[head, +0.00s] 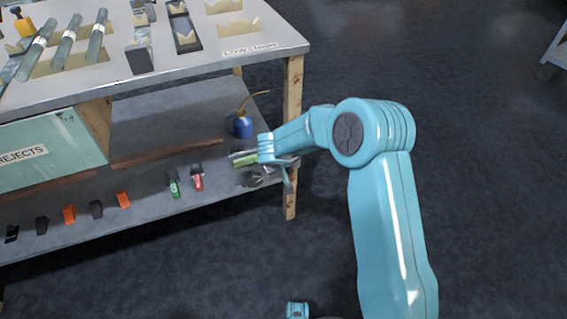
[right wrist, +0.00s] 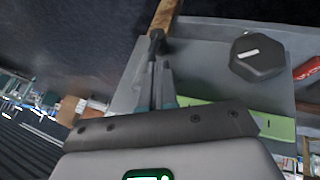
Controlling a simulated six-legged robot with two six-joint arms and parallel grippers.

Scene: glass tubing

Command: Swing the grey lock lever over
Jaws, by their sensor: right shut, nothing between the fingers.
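My right gripper (head: 288,180) is at the right end of the lower shelf, close to the wooden table leg. In the right wrist view its two fingers (right wrist: 157,82) are together with nothing between them. A thin dark bar (right wrist: 154,42) lies at or just beyond the fingertips, in front of the wooden leg; it may be the grey lock lever, but I cannot tell whether the fingers touch it. A light green plate (right wrist: 205,115) lies beside the fingers and partly behind the gripper body. It also shows in the head view (head: 246,160). My left gripper is not in view.
A black hexagonal knob (right wrist: 258,56) stands on the grey surface near the fingers. A green clamp (head: 174,188), a red clamp (head: 197,182) and a blue oil can (head: 242,126) are on the lower shelf. The wooden leg (head: 292,95) is close. Floor to the right is clear.

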